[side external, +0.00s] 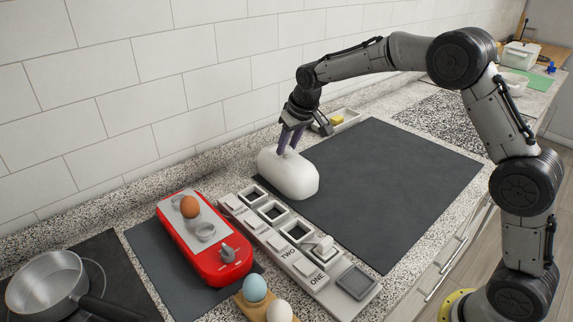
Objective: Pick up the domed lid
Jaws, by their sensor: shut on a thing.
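The domed lid (288,174) is a white, smooth, rounded oblong shape near the middle of the side external view. My gripper (290,142) is above it, fingers pointing down, and is shut on the top of the lid. The lid is at the left edge of the large dark mat, beyond the far end of the grey panel. Whether its underside touches the counter or hangs just above it I cannot tell. The exact contact of the fingertips is partly hidden.
A red device (205,240) holds a brown egg (190,207). Beside it is a grey panel (290,243) with square openings. A blue egg (255,288) and a white egg (279,311) sit in front. A saucepan (47,285) stands lower left. The dark mat (390,190) is largely clear.

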